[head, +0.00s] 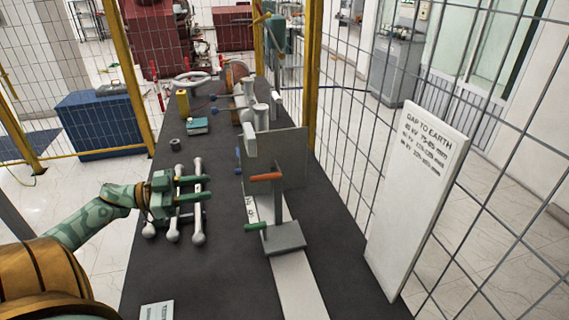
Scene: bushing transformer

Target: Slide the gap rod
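Three pale rods with ball ends lie side by side on the dark bench (225,285); one is the right-hand rod (198,205). My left gripper (207,187) is over these rods, with its two green fingers apart and pointing right across them. I cannot tell whether the fingers touch a rod. Which part is the gap rod is not clear. My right gripper is not in view.
A grey upright plate (285,157) and white cylinders stand behind the block. A "GAP TO EARTH" board (415,200) leans by the mesh fence. The near bench is mostly clear.

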